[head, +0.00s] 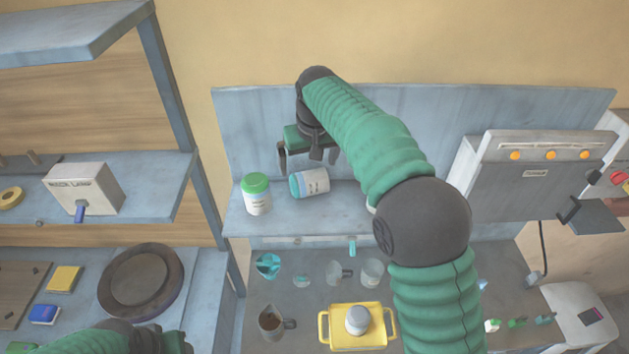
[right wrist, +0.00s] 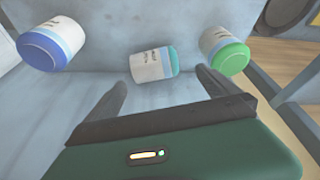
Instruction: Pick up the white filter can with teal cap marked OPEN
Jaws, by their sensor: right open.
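The white can with a teal cap (head: 314,182) lies on its side on the grey shelf, its cap toward the left. In the right wrist view the same can (right wrist: 151,65) lies ahead of the fingers, near the middle. Its label is too small to read. My right gripper (head: 308,156) is open and empty, just above and behind the can in the head view. In the right wrist view my right gripper (right wrist: 160,92) has its two fingers spread wide, with the can beyond their tips and apart from them. My left gripper's fingers are not visible.
A green-capped white can (head: 257,196) stands upright left of the teal-capped one. A blue-capped can (right wrist: 45,47) shows in the right wrist view; my right arm may hide it in the head view. Below the shelf are cups and a yellow tray (head: 340,343). A shelf unit (head: 180,110) stands left.

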